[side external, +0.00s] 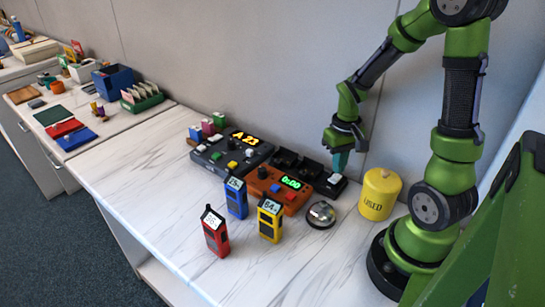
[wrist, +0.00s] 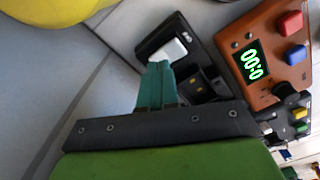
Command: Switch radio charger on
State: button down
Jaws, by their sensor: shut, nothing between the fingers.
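The radio charger (side external: 308,168) is a long black unit with empty-looking slots, standing along the wall behind the orange timer box. Its white switch (side external: 335,178) is at the right end. In the wrist view the charger (wrist: 203,72) shows its white rocker switch (wrist: 167,50) just beyond my fingertips. My gripper (side external: 339,165), with teal fingers, points down above the switch end of the charger. Its fingers also show in the wrist view (wrist: 157,75); they are shut and empty. I cannot tell whether they touch the switch.
An orange timer box (side external: 262,188) reads 0:00. A dark console (side external: 215,157) reads A.23. Blue (side external: 236,200), yellow (side external: 269,222) and red (side external: 215,235) radios stand in front. A glass dome (side external: 321,213) and a yellow "USED" canister (side external: 379,195) are right. The front counter is clear.

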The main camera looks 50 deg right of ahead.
aim_at(336, 177)
notch_tip(336, 177, up, 6)
jog(key=shift+f, duration=0.15)
dwell(0.5)
jog(key=s+a+r+n+t+y, duration=0.1)
jog(key=a+r+n+t+y, duration=0.1)
jog(key=a+r+t, duration=0.5)
jog(key=a+r, duration=0.6)
jog(key=a, duration=0.4)
